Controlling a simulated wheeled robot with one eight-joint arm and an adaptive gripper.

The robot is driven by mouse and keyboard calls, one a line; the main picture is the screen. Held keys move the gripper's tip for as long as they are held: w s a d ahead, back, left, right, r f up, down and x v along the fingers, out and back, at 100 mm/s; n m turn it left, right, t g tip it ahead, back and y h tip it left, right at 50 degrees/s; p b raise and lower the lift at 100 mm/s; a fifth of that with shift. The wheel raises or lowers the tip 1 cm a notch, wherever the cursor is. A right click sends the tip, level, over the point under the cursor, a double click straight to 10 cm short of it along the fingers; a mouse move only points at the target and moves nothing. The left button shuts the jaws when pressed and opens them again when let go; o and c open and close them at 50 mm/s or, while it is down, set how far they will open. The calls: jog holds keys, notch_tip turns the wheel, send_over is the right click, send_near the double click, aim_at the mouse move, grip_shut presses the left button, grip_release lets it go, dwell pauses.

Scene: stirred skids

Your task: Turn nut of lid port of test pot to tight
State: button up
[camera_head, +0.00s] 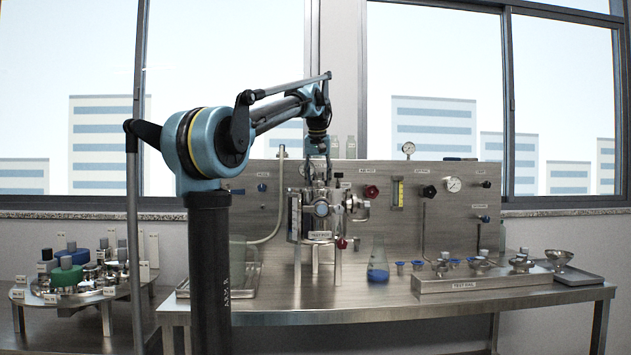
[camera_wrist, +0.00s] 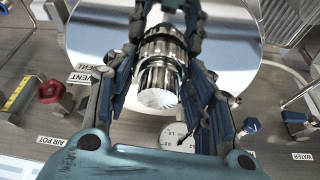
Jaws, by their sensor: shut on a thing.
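The test pot (camera_head: 320,236) is a steel vessel that stands upright in a frame on the steel bench, with its label facing me. My gripper (camera_head: 318,176) points down at the top of the pot. In the wrist view its two blue-and-grey fingers lie on either side of a ribbed metal nut (camera_wrist: 160,85) on the lid port, and the gripper (camera_wrist: 166,22) is shut on it. The shiny round lid (camera_wrist: 235,55) lies behind the nut. The fingertips' contact is partly hidden, and I cannot tell how tight the nut is.
A panel (camera_head: 270,180) with gauges and valves stands behind the pot. A red knob (camera_wrist: 50,91) shows beside the fingers in the wrist view. A flask with blue liquid (camera_head: 377,262) and a test row (camera_head: 460,284) stand to the right. A round stand (camera_head: 80,298) is at left.

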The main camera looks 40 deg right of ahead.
jog(key=shift+w+a+m+g+h, duration=0.1)
jog(key=shift+m+g+h, duration=0.2)
jog(key=shift+m, duration=0.7)
jog(key=shift+w+a+m+g+h, duration=0.1)
jog(key=shift+m+g+h, duration=0.15)
jog(key=shift+m, duration=0.75)
jog(key=shift+w+m+g+h, duration=0.15)
jog(key=shift+m+g, duration=0.25)
jog(key=shift+m, duration=0.65)
jog(key=shift+s+m+g+h, duration=0.1)
jog(key=shift+m+g, duration=0.25)
jog(key=shift+m, duration=0.7)
jog(key=shift+w+m+g, duration=0.15)
jog(key=shift+m+g, duration=0.3)
jog(key=shift+m, duration=0.6)
jog(key=shift+w+m+g, duration=0.1)
jog(key=shift+m+g, duration=0.35)
jog(key=shift+m, duration=0.6)
jog(key=shift+m+g, duration=0.5)
jog(key=shift+m, duration=1.1)
jog(key=shift+m+y, duration=0.4)
jog(key=shift+m, duration=0.2)
jog(key=o, duration=1.1)
jog(key=shift+w+d, duration=0.1)
jog(key=shift+w, duration=0.05)
jog(key=shift+c, duration=0.2)
jog(key=shift+g, duration=0.3)
jog(key=v, duration=1.2)
